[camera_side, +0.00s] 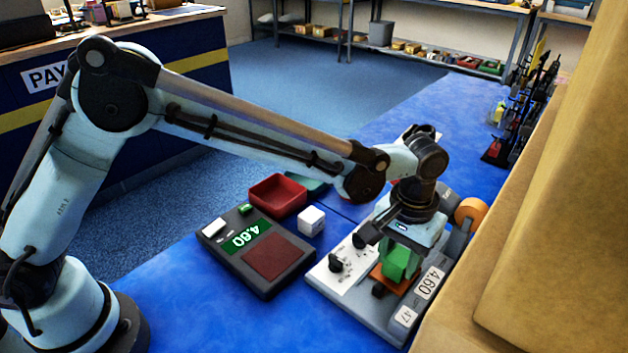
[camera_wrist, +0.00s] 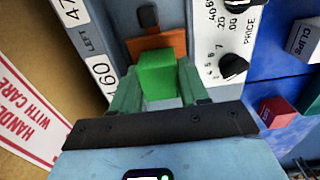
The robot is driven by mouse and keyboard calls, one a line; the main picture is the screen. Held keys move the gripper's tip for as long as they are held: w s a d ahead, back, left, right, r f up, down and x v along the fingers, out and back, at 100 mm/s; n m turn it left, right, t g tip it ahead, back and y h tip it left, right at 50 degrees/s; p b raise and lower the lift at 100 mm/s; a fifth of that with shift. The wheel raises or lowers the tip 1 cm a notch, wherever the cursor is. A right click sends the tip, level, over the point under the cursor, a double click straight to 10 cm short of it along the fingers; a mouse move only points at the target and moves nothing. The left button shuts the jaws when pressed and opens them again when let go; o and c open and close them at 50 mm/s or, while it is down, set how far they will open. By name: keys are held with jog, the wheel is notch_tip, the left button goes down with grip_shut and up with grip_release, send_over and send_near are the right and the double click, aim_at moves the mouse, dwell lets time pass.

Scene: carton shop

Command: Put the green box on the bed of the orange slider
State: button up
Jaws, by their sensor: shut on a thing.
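The green box (camera_side: 396,264) is between the fingers of my gripper (camera_side: 402,262), over the orange slider (camera_side: 390,284) on the grey machine. In the wrist view the green box (camera_wrist: 157,74) sits between the two greenish fingers of my gripper (camera_wrist: 158,92), which are shut on it. The orange slider (camera_wrist: 178,43) shows just beyond and around the box's far end, with a dark knob (camera_wrist: 148,16) past it. The box hides part of the slider bed. I cannot tell whether the box touches the bed or is slightly above it.
A grey scale (camera_side: 258,250), a white box (camera_side: 311,220) and a red tray (camera_side: 278,194) stand to the left. A large carton (camera_side: 565,215) closes off the right.

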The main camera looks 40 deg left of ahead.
aim_at(400, 256)
jog(key=shift+f, duration=0.15)
jog(key=o, duration=0.9)
jog(key=shift+c, duration=0.2)
notch_tip(400, 256, up, 12)
jog(key=f, duration=0.1)
jog(key=s+a+r+t+h, duration=0.1)
jog(key=s+a+r, duration=0.1)
jog(key=a, duration=0.5)
jog(key=s+a+r+t, duration=0.1)
jog(key=a+r+t, duration=0.15)
jog(key=a, duration=0.45)
jog(key=s+a+f+t+y, duration=0.1)
jog(key=s+a+f+t, duration=0.2)
jog(key=s+a, duration=0.6)
jog(key=shift+s+a+f+t, duration=0.35)
jog(key=shift+a+f, duration=0.6)
jog(key=shift+a, duration=0.7)
